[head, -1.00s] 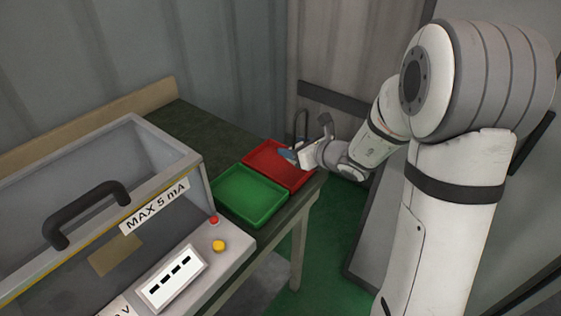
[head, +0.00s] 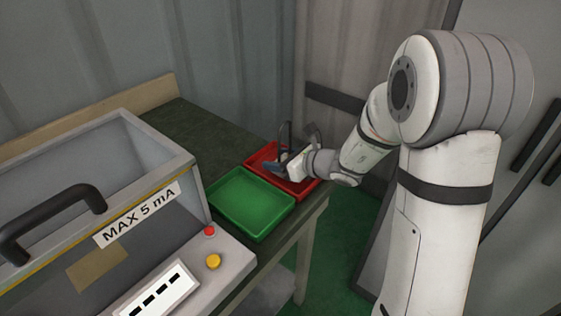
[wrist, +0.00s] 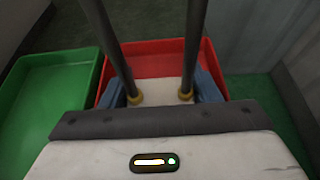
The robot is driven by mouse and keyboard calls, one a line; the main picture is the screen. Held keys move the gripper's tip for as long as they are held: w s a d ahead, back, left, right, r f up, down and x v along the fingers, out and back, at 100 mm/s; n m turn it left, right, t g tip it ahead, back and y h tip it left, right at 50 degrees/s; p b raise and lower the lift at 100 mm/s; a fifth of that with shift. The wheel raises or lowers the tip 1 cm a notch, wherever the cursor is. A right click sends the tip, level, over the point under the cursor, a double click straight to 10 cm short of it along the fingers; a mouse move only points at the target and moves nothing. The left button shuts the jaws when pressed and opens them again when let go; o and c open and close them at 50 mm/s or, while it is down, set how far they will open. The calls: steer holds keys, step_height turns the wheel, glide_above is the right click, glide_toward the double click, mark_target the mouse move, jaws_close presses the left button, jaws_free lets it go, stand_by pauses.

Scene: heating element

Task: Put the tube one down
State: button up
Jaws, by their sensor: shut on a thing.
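The tube one (head: 283,136) is a dark U-shaped heating element standing upright from my gripper (head: 279,166). In the wrist view, its two dark legs (wrist: 194,45) end in brass-coloured fittings between the blue fingers of my gripper (wrist: 160,92). My gripper is shut on its base. The gripper and tube are over the red tray (head: 263,154), which also shows behind the tube in the wrist view (wrist: 154,62). The lower end of the tube is hidden, so I cannot tell whether it touches the tray floor.
An empty green tray (head: 250,203) sits beside the red one, left in the wrist view (wrist: 48,95). A grey test box (head: 150,165) with a black handle, red button and yellow button stands at the left. The dark tabletop (head: 195,133) behind the trays is clear.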

steer(key=shift+f, duration=0.2)
steer(key=shift+f, duration=0.1)
steer(key=o, duration=1.1)
